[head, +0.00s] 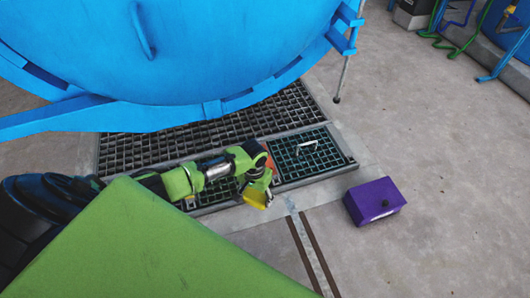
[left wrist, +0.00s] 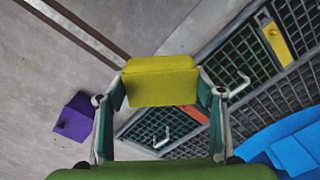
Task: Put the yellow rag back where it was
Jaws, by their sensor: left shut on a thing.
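The yellow rag (left wrist: 160,80) looks like a thick yellow block and sits between the two fingers of my left gripper (left wrist: 160,96) in the left wrist view. In the head view my left gripper (head: 257,190) hangs over the front edge of the floor grating, shut on the rag (head: 253,198), which shows only in part. The rag appears held above the floor; its exact height I cannot tell. My right gripper is not in view.
A framed grate panel with a white handle (head: 306,147) lies right of the gripper. The large blue vessel (head: 170,50) overhangs the grating (head: 135,150). A purple box (head: 374,201) stands on the concrete at right. An orange strip (left wrist: 194,128) and a yellow piece (left wrist: 277,43) lie at the grating.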

